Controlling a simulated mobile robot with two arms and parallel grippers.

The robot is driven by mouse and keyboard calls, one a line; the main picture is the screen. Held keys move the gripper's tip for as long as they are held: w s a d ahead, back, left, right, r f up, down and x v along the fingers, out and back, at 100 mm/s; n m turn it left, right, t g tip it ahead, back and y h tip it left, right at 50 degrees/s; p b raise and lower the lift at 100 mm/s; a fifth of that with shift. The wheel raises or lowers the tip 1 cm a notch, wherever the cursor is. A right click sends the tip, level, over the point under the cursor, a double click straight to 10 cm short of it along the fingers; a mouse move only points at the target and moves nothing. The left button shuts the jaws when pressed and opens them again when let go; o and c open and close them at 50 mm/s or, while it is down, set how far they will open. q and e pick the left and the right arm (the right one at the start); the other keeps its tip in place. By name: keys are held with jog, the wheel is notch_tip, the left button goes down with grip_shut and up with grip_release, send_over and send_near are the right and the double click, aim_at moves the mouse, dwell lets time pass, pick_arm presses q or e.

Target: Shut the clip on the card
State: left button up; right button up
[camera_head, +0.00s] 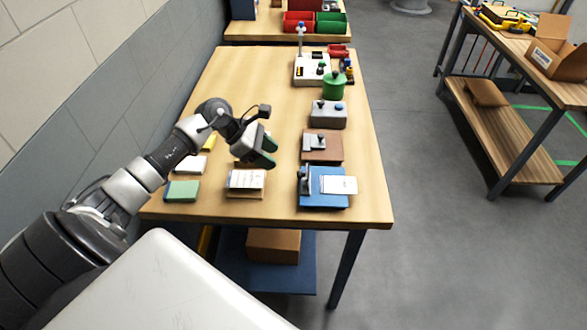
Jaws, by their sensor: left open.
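A blue block (322,201) sits near the front right of the wooden table. A white card (340,185) lies on it and reaches over its right side. A grey clip (305,180) stands at the block's left end, by the card's left edge; its lever looks upright, though it is small here. My left gripper (266,152) is open and empty above the table, up and to the left of the blue block and apart from it. My right gripper is out of view.
A stack of white cards (246,179) and a green pad (181,191) lie left of the blue block. A wall borders the left.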

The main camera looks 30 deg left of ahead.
pick_arm(q)
jog(key=p+x, duration=0.2)
jog(key=x, duration=0.5)
jog(key=shift+w+d, duration=0.2)
jog(key=shift+w+d+f, duration=0.2)
jog(key=shift+d+f, duration=0.15)
jog(key=shift+f, duration=0.25)
jog(key=c, duration=0.9)
jog(key=shift+r, duration=0.1)
